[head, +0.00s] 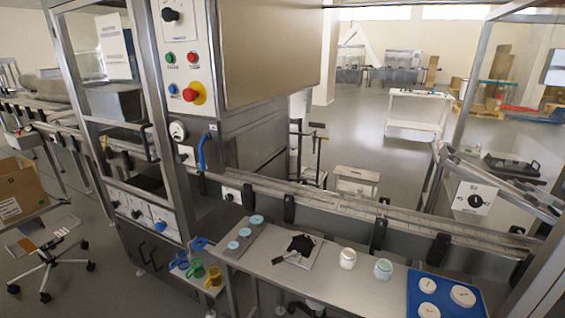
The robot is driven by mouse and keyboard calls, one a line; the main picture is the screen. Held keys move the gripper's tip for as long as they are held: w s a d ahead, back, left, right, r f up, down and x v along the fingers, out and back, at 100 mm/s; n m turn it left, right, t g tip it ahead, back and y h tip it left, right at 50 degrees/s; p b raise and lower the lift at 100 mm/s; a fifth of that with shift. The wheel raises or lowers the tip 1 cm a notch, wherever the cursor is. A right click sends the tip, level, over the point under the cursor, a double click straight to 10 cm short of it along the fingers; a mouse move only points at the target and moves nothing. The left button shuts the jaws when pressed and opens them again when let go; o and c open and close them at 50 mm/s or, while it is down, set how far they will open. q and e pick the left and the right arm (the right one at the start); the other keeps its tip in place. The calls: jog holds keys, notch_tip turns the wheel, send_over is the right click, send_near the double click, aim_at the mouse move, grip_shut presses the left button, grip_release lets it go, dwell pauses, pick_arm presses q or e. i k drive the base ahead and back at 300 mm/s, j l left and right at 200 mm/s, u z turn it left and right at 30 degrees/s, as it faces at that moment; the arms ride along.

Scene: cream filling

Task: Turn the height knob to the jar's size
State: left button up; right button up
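Several black knobs show, and their labels are too small to read, so I cannot tell which one is the height knob. One knob (170,15) is at the top of the machine's front panel. A large dial knob (475,201) sits on a white plate on the right. A small knob (229,197) is on the conveyor side, and more knobs (137,213) are on the lower left panel. A white-lidded jar (348,258) and a greenish jar (383,269) stand upright on the table. Neither of my grippers shows clearly.
The grey table (330,283) stands before the conveyor rail (350,207). It holds a rack with pale blue discs (245,231), a black item (301,243) on a white sheet, and a blue tray (416,307) with white lids. Coloured cups (195,268) are at its left. A red button (190,94) is on the machine.

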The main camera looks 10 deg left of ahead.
aim_at(160, 227)
jog(key=i+j+z, duration=0.15)
jog(key=j, duration=1.2)
jog(key=i+j+z, duration=0.2)
jog(key=j, duration=1.2)
jog(key=k, duration=0.1)
